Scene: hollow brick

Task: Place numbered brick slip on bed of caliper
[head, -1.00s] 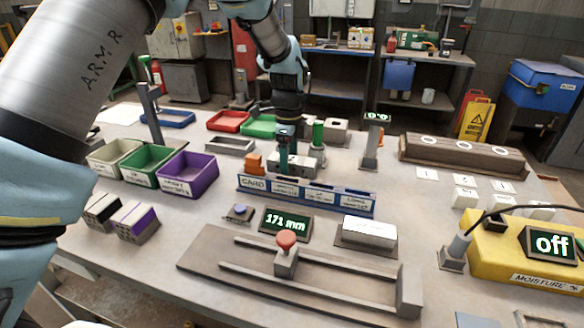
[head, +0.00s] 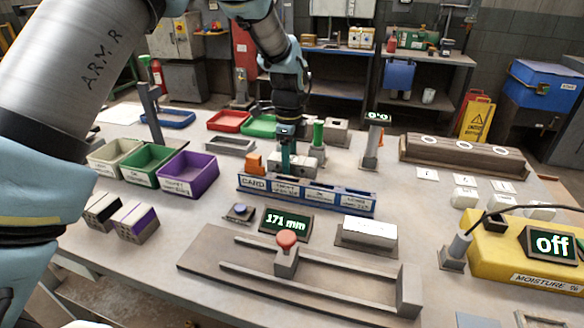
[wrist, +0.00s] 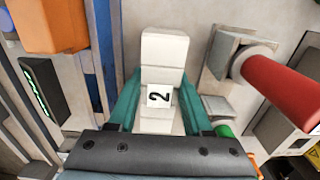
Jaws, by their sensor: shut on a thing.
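My gripper (head: 287,160) is above the back middle of the table, behind the card rack. In the wrist view its two teal fingers (wrist: 158,100) are shut on a pale brick slip (wrist: 163,50) with a label reading 2 (wrist: 159,96). In the head view I cannot clearly separate the slip from the grey blocks behind the fingers. The caliper bed (head: 325,275) lies at the front middle of the table, a long grey base with rails. Its slider with a red knob (head: 287,240) stands near the middle. The caliper display (head: 285,222) reads 171 mm.
The blue card rack (head: 305,195) lies between my gripper and the caliper. A white block on a grey stand (head: 368,230) is behind the bed's right part. Green (head: 150,165) and purple (head: 188,175) bins stand left. A yellow moisture meter (head: 490,250) is at right.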

